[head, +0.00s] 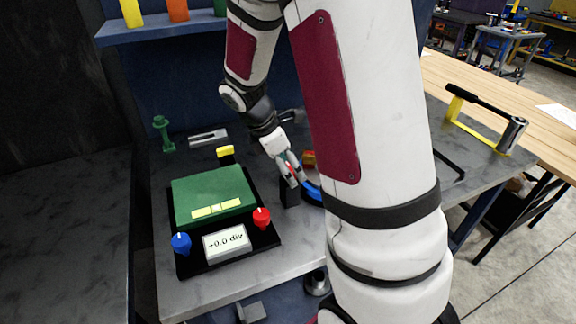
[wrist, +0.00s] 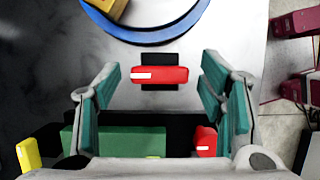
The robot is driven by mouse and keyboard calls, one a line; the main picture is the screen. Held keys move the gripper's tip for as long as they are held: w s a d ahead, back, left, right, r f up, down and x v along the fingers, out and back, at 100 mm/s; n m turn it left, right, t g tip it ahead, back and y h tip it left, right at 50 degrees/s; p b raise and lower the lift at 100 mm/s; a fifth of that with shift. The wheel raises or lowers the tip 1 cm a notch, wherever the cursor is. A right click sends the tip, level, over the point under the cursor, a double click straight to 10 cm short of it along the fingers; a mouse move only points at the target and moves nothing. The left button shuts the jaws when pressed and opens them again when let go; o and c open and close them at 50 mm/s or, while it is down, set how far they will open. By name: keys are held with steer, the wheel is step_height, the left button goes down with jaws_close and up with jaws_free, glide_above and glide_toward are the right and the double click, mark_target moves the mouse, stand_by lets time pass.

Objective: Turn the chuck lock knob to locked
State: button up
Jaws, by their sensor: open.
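A red bar-shaped knob (wrist: 160,75) with a white mark at its left end sits on a black block (wrist: 160,58) in the wrist view, beside a blue round ring (wrist: 150,37). My gripper (wrist: 168,92) is open. One teal-padded finger stands on each side of the knob, with visible gaps. In the head view my gripper (head: 290,172) is over the black block (head: 290,195), left of the blue ring (head: 312,190). There the fingers mostly hide the knob, and my arm covers part of the ring. I cannot tell the height of the fingertips against the knob.
A green-topped device (head: 212,193) with a blue knob (head: 181,243), a red knob (head: 262,218) and a "+0.0 div" display (head: 227,243) stands close left of my gripper.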

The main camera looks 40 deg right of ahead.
steer(key=c, duration=1.2)
steer(key=shift+o, duration=0.2)
steer(key=shift+m, duration=0.4)
steer(key=m, duration=0.2)
steer(key=m+g, duration=0.1)
steer(key=shift+w+d+m+g+y, duration=0.1)
steer(key=shift+w+m+g+y, duration=0.05)
steer(key=shift+m+g+y, duration=0.2)
steer(key=m, duration=0.2)
steer(key=m+g+y, duration=0.1)
steer(key=m, duration=0.1)
steer(key=shift+w+d+m+y, duration=0.1)
steer(key=shift+m+y, duration=0.15)
steer(key=shift+m, duration=0.1)
steer(key=m, duration=0.2)
steer(key=m+y, duration=0.1)
steer(key=m, duration=0.1)
steer(key=shift+d+g+y, duration=0.1)
steer(key=shift+g+y, duration=0.15)
steer(key=shift+y, duration=0.05)
steer(key=m, duration=0.2)
steer(key=m+y, duration=0.1)
steer(key=m, duration=0.1)
steer(key=shift+m+y, duration=0.3)
